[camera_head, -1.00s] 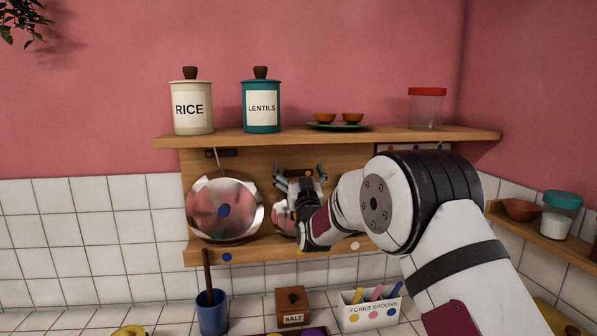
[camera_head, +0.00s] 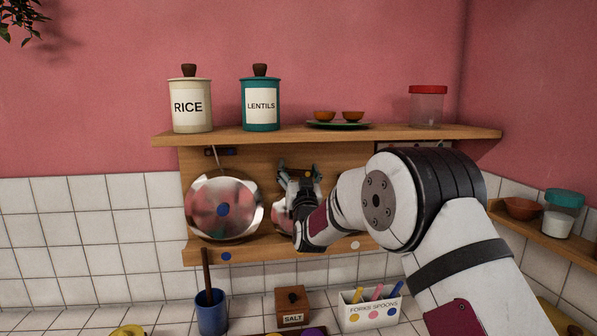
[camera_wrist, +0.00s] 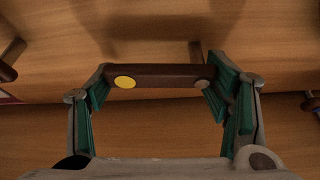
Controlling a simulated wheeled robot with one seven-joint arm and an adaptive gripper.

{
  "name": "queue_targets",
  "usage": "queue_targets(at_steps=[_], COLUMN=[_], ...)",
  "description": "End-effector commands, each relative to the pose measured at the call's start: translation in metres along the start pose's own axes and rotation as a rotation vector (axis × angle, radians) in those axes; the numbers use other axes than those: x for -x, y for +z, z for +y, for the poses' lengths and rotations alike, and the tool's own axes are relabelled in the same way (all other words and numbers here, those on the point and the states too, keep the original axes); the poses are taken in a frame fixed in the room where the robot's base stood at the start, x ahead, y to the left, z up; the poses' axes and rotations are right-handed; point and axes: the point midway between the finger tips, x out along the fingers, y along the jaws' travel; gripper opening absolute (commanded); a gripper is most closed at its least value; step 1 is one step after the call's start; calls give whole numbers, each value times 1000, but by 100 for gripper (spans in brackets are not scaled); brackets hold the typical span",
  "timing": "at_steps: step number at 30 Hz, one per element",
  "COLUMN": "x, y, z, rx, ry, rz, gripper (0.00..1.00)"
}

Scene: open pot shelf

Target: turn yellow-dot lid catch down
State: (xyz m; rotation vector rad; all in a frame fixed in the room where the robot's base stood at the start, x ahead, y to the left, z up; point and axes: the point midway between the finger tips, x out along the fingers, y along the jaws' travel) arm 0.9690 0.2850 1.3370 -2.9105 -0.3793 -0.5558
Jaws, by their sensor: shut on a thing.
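The yellow-dot lid catch (camera_wrist: 160,76) is a dark brown bar, lying level across the wrist view. A yellow dot marks its left end and a round pin shows at its right end. My gripper (camera_wrist: 158,82) is shut on the catch, with a green-padded finger at each end of the bar. In the head view my gripper (camera_head: 300,174) is at the shelf's back board and mostly hides the catch. A shiny lid (camera_head: 283,217) behind it is largely covered by my arm.
A larger shiny lid with a blue dot (camera_head: 224,190) hangs to the left. Above, the shelf (camera_head: 270,138) holds a rice canister (camera_head: 190,108), a lentils canister (camera_head: 261,106) and a red-topped jar (camera_head: 428,107). A salt box (camera_head: 292,306) and a cutlery holder (camera_head: 370,312) stand below.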

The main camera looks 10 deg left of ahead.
Motion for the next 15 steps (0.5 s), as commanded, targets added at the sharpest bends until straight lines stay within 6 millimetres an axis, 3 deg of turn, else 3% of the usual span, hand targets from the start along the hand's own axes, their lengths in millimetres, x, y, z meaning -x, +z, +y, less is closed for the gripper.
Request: queue_targets(at_steps=[15], x=[4], y=[13], z=[2], rx=[-388], ry=[159], rz=[3], gripper=[21])
